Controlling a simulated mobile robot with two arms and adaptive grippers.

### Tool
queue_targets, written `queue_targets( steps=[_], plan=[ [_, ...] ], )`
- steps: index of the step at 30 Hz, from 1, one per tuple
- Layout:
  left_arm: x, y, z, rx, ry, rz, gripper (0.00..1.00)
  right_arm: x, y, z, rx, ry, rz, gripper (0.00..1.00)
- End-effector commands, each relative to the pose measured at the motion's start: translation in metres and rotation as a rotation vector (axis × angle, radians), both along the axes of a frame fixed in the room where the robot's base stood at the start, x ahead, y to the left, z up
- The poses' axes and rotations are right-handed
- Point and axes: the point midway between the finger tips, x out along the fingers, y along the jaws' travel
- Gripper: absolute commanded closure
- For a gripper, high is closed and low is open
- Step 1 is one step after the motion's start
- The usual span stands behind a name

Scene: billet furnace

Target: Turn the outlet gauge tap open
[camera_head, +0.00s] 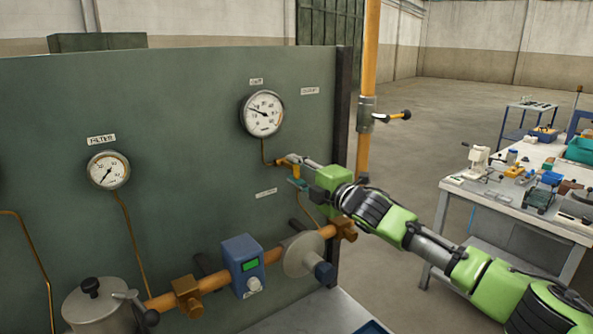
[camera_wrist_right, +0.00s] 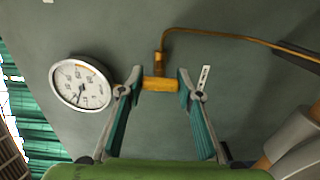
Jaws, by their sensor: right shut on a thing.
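The outlet gauge (camera_head: 262,113) is a round white dial on the green panel, with a small label above it. It also shows at the left in the right wrist view (camera_wrist_right: 80,84). A thin brass pipe runs down from it to the small brass gauge tap (camera_head: 282,161). My right gripper (camera_head: 294,170) reaches the tap from the right. In the wrist view its two fingertips (camera_wrist_right: 159,88) press on both ends of the short yellow-brass piece of the tap (camera_wrist_right: 160,84). The fingers partly hide the tap in the head view. My left gripper is not in view.
A filter gauge (camera_head: 108,169) is on the panel's left. Below runs a copper pipe (camera_head: 218,277) with a blue meter box (camera_head: 242,264) and a grey disc-shaped part (camera_head: 304,254). A yellow vertical pipe (camera_head: 368,55) and a cluttered workbench (camera_head: 548,226) stand to the right.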

Motion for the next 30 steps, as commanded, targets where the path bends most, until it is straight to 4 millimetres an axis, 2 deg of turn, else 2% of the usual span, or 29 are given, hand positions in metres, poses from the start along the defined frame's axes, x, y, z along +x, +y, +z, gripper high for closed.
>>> queue_targets(
  steps=[7, 8, 9, 10, 23, 30],
  plan=[
    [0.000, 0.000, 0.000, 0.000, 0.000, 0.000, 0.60, 0.000, 0.000, -0.002, -0.005, 0.000, -0.001, 0.89],
    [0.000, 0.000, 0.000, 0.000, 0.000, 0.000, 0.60, 0.000, 0.000, -0.002, -0.005, 0.000, -0.001, 0.62],
    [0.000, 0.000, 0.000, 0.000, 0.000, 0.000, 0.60, 0.000, 0.000, -0.002, -0.004, 0.001, -0.001, 0.52],
    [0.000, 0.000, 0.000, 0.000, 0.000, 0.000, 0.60, 0.000, 0.000, -0.002, -0.004, 0.001, 0.000, 0.50],
    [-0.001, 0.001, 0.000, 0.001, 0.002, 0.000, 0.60, -0.003, -0.002, -0.001, -0.001, 0.001, 0.001, 0.50],
    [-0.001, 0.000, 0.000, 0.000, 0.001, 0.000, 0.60, -0.024, -0.018, -0.002, -0.002, 0.001, 0.000, 0.50]
  ],
)
